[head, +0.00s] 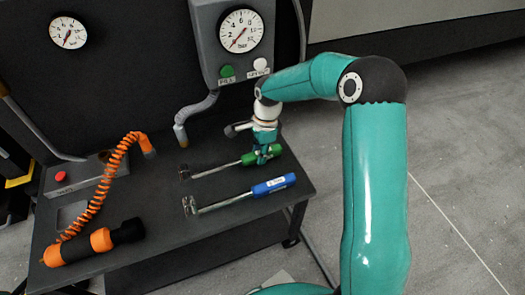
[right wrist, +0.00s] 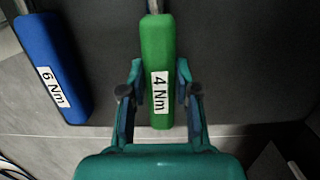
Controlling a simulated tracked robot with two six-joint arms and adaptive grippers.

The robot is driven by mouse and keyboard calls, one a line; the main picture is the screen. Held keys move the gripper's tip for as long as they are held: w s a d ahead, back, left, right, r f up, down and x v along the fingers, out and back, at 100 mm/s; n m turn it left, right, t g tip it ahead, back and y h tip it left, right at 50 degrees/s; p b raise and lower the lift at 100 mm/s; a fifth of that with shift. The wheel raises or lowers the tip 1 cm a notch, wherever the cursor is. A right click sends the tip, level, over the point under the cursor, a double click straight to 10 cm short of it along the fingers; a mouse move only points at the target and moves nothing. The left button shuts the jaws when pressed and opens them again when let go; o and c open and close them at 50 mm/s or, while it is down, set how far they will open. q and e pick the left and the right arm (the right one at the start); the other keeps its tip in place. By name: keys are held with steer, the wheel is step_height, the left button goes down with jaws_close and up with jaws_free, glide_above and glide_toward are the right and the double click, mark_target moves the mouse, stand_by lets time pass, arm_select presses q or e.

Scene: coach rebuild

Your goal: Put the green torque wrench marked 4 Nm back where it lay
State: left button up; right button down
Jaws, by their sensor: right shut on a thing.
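The green torque wrench (head: 249,158) lies at the right end of the dark bench, its metal shaft pointing left. In the right wrist view its green handle (right wrist: 158,50) bears a white label reading 4 Nm. My right gripper (head: 264,155) is at the green handle; in the right wrist view its two fingers (right wrist: 159,95) stand on either side of the handle, shut on it. I cannot tell whether the wrench touches the bench top. My left gripper is not in view.
A blue torque wrench (head: 272,186) marked 6 Nm lies parallel, nearer the bench's front edge. An orange-and-black tool (head: 95,243) with a coiled orange hose lies at the left. A grey gauge box (head: 235,45) with green and white buttons stands behind. Bare bench top (head: 165,225) shows between.

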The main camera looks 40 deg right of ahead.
steer(key=shift+f, duration=0.1)
stand_by(0.3)
steer(key=c, duration=0.8)
jaws_free()
steer(key=shift+o, duration=0.2)
